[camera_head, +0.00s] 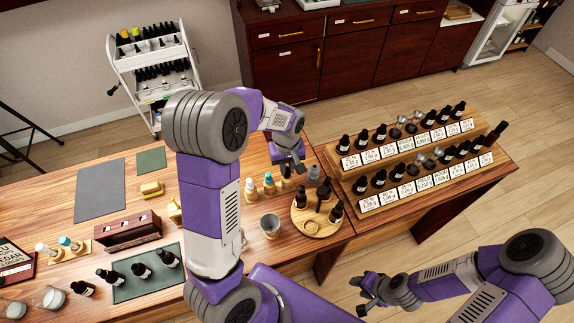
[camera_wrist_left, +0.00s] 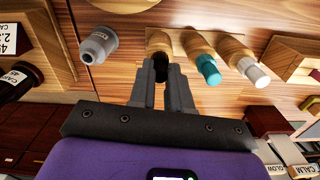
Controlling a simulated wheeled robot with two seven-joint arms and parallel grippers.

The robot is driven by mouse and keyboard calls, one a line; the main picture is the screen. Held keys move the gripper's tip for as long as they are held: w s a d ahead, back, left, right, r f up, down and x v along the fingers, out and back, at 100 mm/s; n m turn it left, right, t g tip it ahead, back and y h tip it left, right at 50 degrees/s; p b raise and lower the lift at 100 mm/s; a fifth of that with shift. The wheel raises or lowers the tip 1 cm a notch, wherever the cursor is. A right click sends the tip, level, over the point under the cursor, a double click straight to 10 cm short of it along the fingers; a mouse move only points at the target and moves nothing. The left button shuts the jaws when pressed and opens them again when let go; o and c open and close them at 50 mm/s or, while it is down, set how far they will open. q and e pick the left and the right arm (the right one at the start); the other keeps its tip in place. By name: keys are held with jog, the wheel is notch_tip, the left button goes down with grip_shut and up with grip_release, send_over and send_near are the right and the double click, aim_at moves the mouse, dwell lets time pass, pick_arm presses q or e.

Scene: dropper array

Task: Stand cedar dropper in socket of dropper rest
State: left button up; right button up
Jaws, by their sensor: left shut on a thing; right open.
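My left gripper (camera_head: 287,166) is shut on a black-topped dropper, whose dark bulb (camera_wrist_left: 160,70) shows between the fingertips (camera_wrist_left: 160,88) in the left wrist view. The bulb lines up with the end wooden socket (camera_wrist_left: 159,40) of the dropper rest; I cannot tell whether it is fully seated. The rest's other sockets hold a teal-topped dropper (camera_wrist_left: 207,70) and a white-topped dropper (camera_wrist_left: 250,70). Both also show in the head view, white (camera_head: 250,184) and teal (camera_head: 268,178). My right gripper (camera_head: 368,292) is open and empty, off the table's front.
A grey bottle (camera_wrist_left: 100,44) stands close beside the held dropper. A round wooden tray (camera_head: 301,231) with dark bottles and a grey cup (camera_head: 270,226) are nearer. A tiered bottle rack (camera_head: 345,180) stands right. Another dropper pair (camera_head: 68,243) is at left.

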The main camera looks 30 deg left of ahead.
pick_arm(q)
jog(key=o, duration=0.7)
jog(key=shift+r, duration=0.1)
jog(key=shift+r, duration=3.75)
